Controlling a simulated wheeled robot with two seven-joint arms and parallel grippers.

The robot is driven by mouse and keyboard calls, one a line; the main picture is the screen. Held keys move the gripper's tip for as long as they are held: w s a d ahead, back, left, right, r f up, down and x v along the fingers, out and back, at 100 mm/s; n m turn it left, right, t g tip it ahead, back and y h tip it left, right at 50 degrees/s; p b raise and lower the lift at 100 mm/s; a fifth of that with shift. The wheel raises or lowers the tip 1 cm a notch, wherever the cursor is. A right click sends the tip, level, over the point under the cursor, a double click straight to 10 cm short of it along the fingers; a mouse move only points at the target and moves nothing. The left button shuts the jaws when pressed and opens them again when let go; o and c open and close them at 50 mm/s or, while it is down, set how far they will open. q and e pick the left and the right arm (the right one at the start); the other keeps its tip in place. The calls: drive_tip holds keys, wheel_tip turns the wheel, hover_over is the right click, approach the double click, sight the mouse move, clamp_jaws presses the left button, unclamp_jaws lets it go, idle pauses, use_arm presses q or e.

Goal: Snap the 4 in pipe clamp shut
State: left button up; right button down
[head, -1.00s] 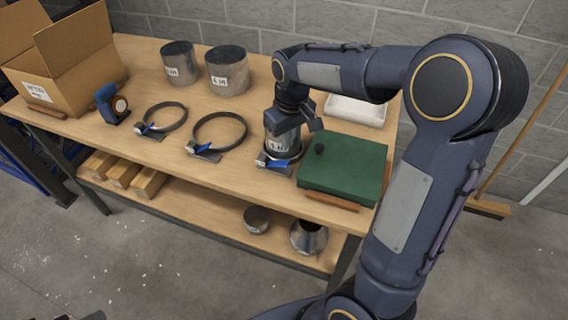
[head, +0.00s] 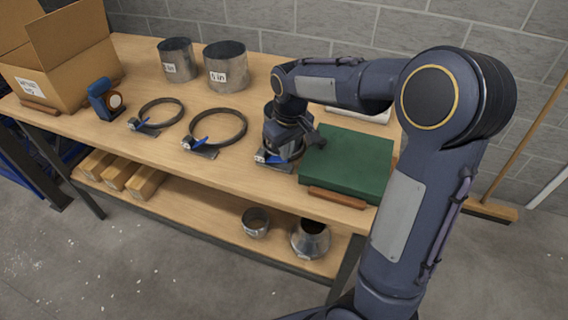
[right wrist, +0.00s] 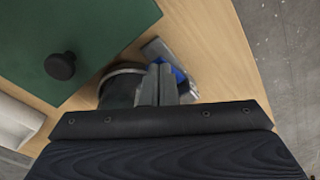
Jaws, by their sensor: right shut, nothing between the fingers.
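The 4 in pipe clamp (head: 272,163) is at the table's front edge, left of the green box. It sits around the foot of a short metal duct (right wrist: 122,88), which my gripper largely hides in the head view. The clamp's blue lever (right wrist: 181,75) shows beside my fingers in the right wrist view; whether it is fully down I cannot tell. My right gripper (right wrist: 158,90) is shut and empty, low beside the duct at the lever. It also shows in the head view (head: 290,148). Contact with the lever is unclear. My left gripper is out of view.
A green box (head: 347,165) with a black knob (right wrist: 60,66) stands close to the clamp. Two larger ring clamps (head: 218,127) (head: 160,112) with blue levers lie to the left. Two metal ducts (head: 226,67) (head: 178,60) and a cardboard box (head: 65,65) stand farther back.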

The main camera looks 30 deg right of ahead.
drive_tip(key=shift+f, duration=0.1)
drive_tip(key=shift+f+b, duration=0.8)
drive_tip(key=shift+f, duration=0.35)
drive_tip(key=shift+r, duration=0.1)
drive_tip(key=shift+s+r, duration=0.15)
drive_tip(key=shift+s, duration=0.15)
drive_tip(key=shift+s+d+r+p, duration=0.1)
drive_tip(key=shift+s+r+p, duration=0.1)
drive_tip(key=shift+s, duration=0.45)
drive_tip(key=shift+s+d+r+p, duration=0.1)
drive_tip(key=shift+s+r+p, duration=0.1)
drive_tip(key=shift+s, duration=0.4)
drive_tip(key=shift+w, duration=0.1)
wheel_tip(320, 180, up, 8)
drive_tip(key=shift+s+f+p, duration=0.15)
drive_tip(key=shift+s+p, duration=0.2)
drive_tip(key=shift+s, duration=0.05)
drive_tip(key=shift+s, duration=0.1)
